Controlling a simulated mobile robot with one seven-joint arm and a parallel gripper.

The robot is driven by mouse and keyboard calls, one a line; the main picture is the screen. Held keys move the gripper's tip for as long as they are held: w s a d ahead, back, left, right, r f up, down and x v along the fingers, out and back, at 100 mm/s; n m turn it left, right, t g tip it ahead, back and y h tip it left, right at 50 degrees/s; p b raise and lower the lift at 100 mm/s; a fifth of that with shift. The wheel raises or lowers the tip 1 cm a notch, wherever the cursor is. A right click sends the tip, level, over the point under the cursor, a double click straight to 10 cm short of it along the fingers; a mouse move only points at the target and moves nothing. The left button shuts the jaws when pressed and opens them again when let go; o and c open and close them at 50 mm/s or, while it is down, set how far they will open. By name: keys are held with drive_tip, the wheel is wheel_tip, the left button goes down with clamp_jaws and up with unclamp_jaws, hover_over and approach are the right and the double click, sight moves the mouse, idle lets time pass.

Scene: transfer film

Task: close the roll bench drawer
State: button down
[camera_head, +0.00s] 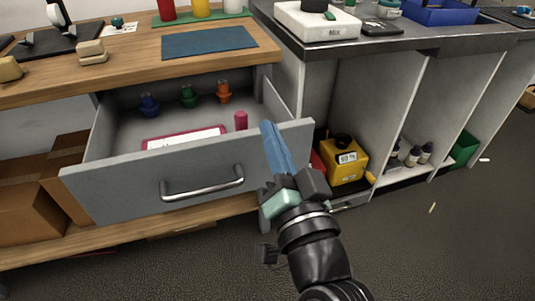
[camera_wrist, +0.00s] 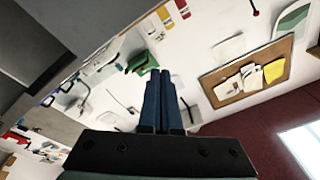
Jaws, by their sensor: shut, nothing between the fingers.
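The roll bench drawer (camera_head: 110,182) is pulled out in the head view, with a grey front and a curved metal handle (camera_head: 203,187). Inside it are small blue, green and orange bottles, a red cylinder and a red-edged white card. My gripper (camera_head: 268,128) is shut and empty. Its blue fingers point up at the right end of the drawer front and overlap its top right edge in the picture. I cannot tell whether they touch it. In the wrist view, the shut blue fingers (camera_wrist: 162,76) point up past the wall; the drawer front is not clearly seen there.
The wooden bench top (camera_head: 130,56) above the drawer holds a blue mat (camera_head: 208,42) and several blocks. To the right, open grey compartments hold a yellow container (camera_head: 343,163) and small bottles (camera_head: 410,154). Cardboard boxes (camera_head: 27,208) stand at left. The floor (camera_head: 440,240) at right is mostly clear.

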drive_tip(key=s+f+m+g+p, duration=0.25)
drive_tip(key=s+f+m, duration=0.2)
drive_tip(key=f, duration=0.35)
drive_tip(key=m+p, duration=0.2)
drive_tip(key=m, duration=0.4)
approach(252, 169)
drive_tip(key=shift+n+t, duration=0.25)
drive_tip(key=shift+t, duration=0.1)
drive_tip(key=x, duration=0.7)
drive_tip(key=shift+f+p, duration=0.3)
